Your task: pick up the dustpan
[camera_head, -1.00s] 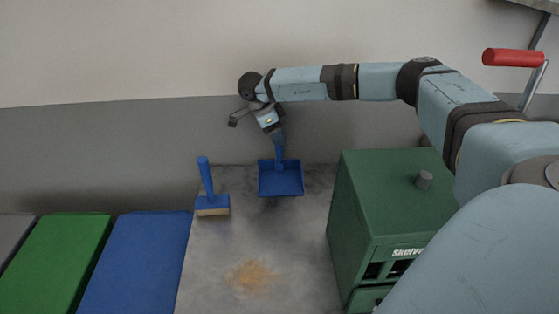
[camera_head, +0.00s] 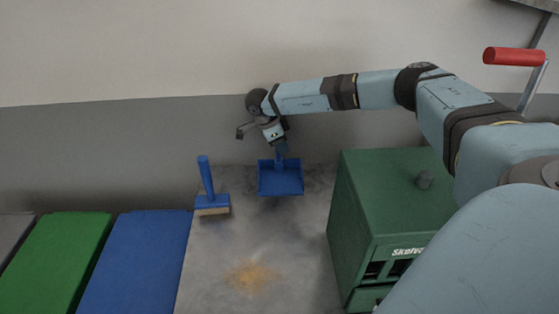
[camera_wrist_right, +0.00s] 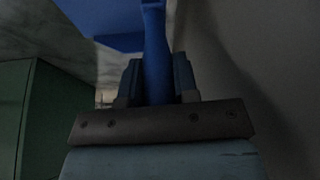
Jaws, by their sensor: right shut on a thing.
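The blue dustpan (camera_head: 281,180) stands at the back of the grey surface, against the wall, with its handle pointing up. My right gripper (camera_head: 281,148) is at the top of that handle and is shut on it. In the right wrist view the blue handle (camera_wrist_right: 155,60) runs between the two fingers of my right gripper (camera_wrist_right: 157,82). Part of the blue pan (camera_wrist_right: 95,18) shows beyond it at the top left. I cannot tell whether the pan still touches the surface. My left gripper is not in view.
A blue hand brush (camera_head: 209,190) stands left of the dustpan. Brown debris (camera_head: 251,278) lies on the grey surface (camera_head: 220,250) in front. A green cabinet (camera_head: 375,195) stands to the right. Blue (camera_head: 137,262) and green (camera_head: 58,262) panels lie at the left. The wall is close behind.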

